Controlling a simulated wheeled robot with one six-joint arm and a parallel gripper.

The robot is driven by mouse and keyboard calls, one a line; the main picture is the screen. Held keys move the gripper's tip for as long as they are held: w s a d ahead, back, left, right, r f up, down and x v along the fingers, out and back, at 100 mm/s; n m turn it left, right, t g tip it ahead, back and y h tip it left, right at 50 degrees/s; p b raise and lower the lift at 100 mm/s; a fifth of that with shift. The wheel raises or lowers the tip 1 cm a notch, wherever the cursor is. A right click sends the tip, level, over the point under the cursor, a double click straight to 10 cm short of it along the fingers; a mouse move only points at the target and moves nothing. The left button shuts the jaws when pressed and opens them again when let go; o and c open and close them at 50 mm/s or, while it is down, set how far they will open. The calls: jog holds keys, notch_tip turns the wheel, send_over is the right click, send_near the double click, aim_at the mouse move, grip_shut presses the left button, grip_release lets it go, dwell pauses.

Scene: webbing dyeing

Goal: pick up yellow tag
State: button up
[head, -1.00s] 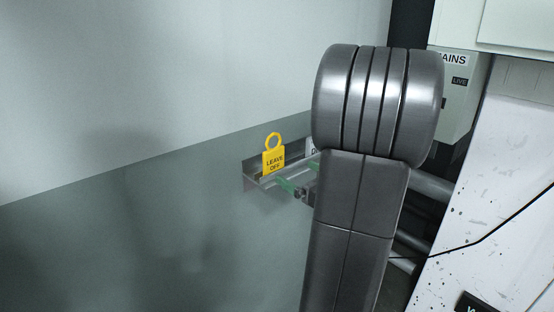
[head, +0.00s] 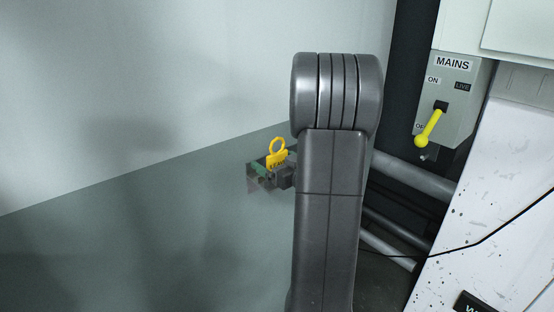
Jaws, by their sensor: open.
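The yellow tag (head: 277,156) stands upright at the wall, left of my arm, with its ring on top. Its lower part and most of its lettering are hidden behind my gripper (head: 263,172). My gripper is open, with green on its finger area, and is right at the lower part of the tag. I cannot tell whether the tag is between the fingers or touching them. The small ledge that the tag stands on is mostly hidden by the gripper.
My grey arm fills the middle. At the right is a grey MAINS box (head: 452,98) with a yellow lever (head: 429,128) pointing down. Grey pipes (head: 415,180) run behind my arm to a white speckled panel (head: 490,215). The wall area at left is clear.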

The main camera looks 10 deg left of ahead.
jog(key=shift+w+a, duration=0.2)
jog(key=shift+a, duration=0.15)
jog(key=shift+c, duration=0.4)
jog(key=c, duration=1)
jog(key=shift+o, duration=0.2)
notch_tip(320, 180, up, 10)
jog(key=shift+b, duration=0.4)
